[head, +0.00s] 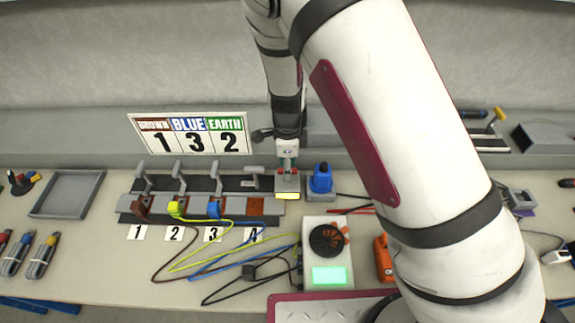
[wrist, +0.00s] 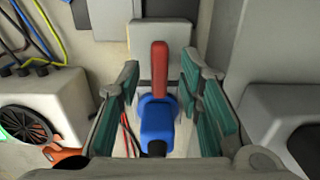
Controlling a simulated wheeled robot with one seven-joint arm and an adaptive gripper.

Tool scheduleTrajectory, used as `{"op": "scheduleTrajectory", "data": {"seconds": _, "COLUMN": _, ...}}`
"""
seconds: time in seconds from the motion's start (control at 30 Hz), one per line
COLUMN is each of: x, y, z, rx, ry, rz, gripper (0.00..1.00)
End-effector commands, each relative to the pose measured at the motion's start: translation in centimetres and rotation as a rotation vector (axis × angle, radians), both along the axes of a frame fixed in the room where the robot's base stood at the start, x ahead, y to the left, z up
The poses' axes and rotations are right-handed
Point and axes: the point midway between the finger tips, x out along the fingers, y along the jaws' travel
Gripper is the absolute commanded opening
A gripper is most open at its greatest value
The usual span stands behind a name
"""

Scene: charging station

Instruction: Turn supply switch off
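The supply switch is a red lever on a grey box (head: 288,184) with a lit yellow strip along its front, behind the middle of the bench. In the wrist view the red lever (wrist: 160,68) stands upright in the picture, in front of its grey box (wrist: 176,36). My gripper (wrist: 162,72) is open, with one teal-padded finger on each side of the lever and a visible gap at both sides. In the head view my gripper (head: 287,158) is over the switch, partly hiding the lever. A blue plug (head: 320,178) is just right of the box; it shows between my fingers in the wrist view (wrist: 157,122).
Left of the switch is a row of grey levers (head: 180,172) with coloured wires at numbered labels. A white tester (head: 327,276) with a black dial and green screen stands in front. An orange tool (head: 383,258) lies to its right. A sign (head: 190,134) stands behind.

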Motion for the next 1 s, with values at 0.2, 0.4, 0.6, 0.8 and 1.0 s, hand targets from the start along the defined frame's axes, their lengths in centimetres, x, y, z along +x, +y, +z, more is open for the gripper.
{"op": "scheduleTrajectory", "data": {"seconds": 0.2, "x": -0.01, "y": -0.01, "z": 0.02, "rx": 0.000, "ry": 0.000, "rz": 0.000, "gripper": 0.08}}
{"op": "scheduleTrajectory", "data": {"seconds": 0.4, "x": 0.00, "y": -0.01, "z": 0.03, "rx": 0.000, "ry": 0.000, "rz": 0.001, "gripper": 0.00}}
{"op": "scheduleTrajectory", "data": {"seconds": 0.6, "x": 0.01, "y": -0.03, "z": 0.04, "rx": -0.001, "ry": 0.000, "rz": 0.020, "gripper": 0.00}}
{"op": "scheduleTrajectory", "data": {"seconds": 0.8, "x": 0.00, "y": -0.06, "z": 0.04, "rx": 0.000, "ry": 0.001, "rz": 0.099, "gripper": 0.00}}
{"op": "scheduleTrajectory", "data": {"seconds": 1.0, "x": -0.04, "y": -0.08, "z": 0.04, "rx": 0.000, "ry": 0.002, "rz": 0.252, "gripper": 0.00}}
